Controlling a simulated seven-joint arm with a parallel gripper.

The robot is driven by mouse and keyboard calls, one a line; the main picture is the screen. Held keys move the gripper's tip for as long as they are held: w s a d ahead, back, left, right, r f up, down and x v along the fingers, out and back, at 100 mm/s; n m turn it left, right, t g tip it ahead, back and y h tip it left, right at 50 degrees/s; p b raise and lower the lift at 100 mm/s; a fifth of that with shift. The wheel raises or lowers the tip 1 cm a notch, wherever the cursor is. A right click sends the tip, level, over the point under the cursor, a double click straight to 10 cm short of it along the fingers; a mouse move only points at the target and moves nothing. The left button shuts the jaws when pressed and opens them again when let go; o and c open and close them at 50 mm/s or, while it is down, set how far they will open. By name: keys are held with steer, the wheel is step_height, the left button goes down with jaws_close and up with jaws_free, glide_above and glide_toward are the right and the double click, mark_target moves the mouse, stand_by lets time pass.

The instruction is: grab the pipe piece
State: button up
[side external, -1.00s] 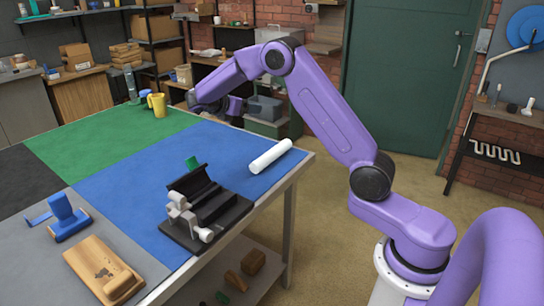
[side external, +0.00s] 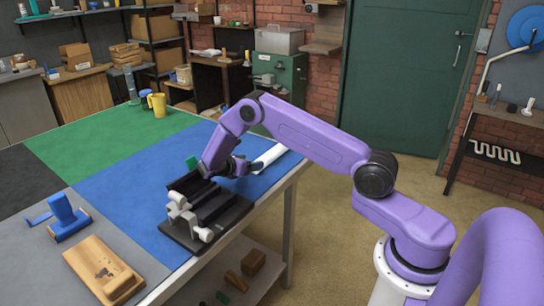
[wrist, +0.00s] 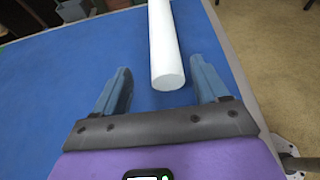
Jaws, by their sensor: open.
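The white pipe piece (side external: 268,158) lies on the blue part of the table (side external: 130,185), near its right edge. My arm hides part of it in the side view. In the wrist view the pipe (wrist: 165,50) runs away from me, with its round near end between and slightly beyond the fingertips. My gripper (wrist: 160,82) is open and empty, with one finger on each side of the pipe's line and gaps on both sides. In the side view my gripper (side external: 240,166) is low over the table, at the pipe's near end.
A black fixture with white clamp parts (side external: 200,215) stands close in front of my gripper. A blue holder (side external: 68,220) and a wooden block (side external: 102,270) lie at the front left. A yellow mug (side external: 157,105) stands at the back. The green area is mostly clear.

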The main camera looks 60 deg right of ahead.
mark_target(261, 158)
steer(key=shift+s+x, duration=0.15)
steer(key=shift+x, duration=1.55)
steer(key=shift+s+x, duration=0.15)
steer(key=shift+x, duration=1.55)
steer(key=shift+r, duration=0.1)
steer(key=c, duration=1.2)
